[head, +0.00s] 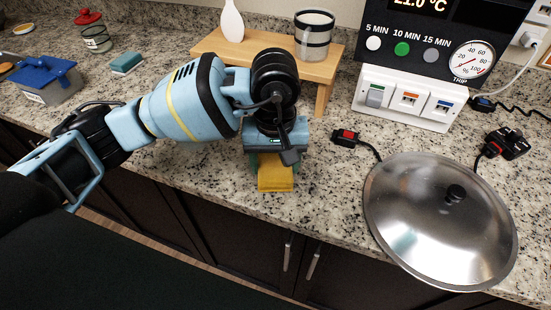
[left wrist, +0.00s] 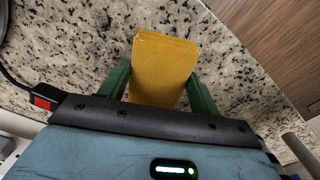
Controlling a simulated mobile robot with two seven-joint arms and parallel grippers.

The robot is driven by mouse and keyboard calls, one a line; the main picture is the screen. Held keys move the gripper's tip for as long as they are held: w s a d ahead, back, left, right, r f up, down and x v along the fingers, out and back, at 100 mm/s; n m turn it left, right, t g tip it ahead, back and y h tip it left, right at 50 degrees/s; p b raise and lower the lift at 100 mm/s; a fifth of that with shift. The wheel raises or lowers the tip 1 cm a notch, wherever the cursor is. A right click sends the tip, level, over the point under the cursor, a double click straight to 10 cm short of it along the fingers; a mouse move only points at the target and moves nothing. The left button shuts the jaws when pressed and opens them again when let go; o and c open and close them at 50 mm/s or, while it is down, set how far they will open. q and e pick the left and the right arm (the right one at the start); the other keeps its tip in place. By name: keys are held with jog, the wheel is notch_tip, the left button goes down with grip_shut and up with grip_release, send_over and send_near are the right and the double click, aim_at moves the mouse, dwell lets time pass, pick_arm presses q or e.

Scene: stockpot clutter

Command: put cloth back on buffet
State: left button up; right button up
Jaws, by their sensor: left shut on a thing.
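The cloth is a folded yellow block (head: 275,178) near the front edge of the speckled counter. My left gripper (head: 270,166) points down over it, its green fingers on either side of the cloth. In the left wrist view the yellow cloth (left wrist: 162,70) stands out between the two green fingers of the left gripper (left wrist: 160,84), which is shut on it. Whether the cloth touches the counter I cannot tell. My right gripper is not in view. Nothing is labelled as a buffet; a small wooden riser (head: 210,43) stands at the back.
A steel lid (head: 420,230) lies at the right front. A white switch box (head: 405,98) and black plugs (head: 507,143) are behind it. A blue-lidded box (head: 45,82), sponge (head: 126,62) and jar (head: 95,38) stand left.

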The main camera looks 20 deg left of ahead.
pick_arm(q)
jog(key=o, duration=0.8)
jog(key=shift+o, duration=1.1)
notch_tip(320, 180, up, 8)
jog(key=shift+f, duration=0.1)
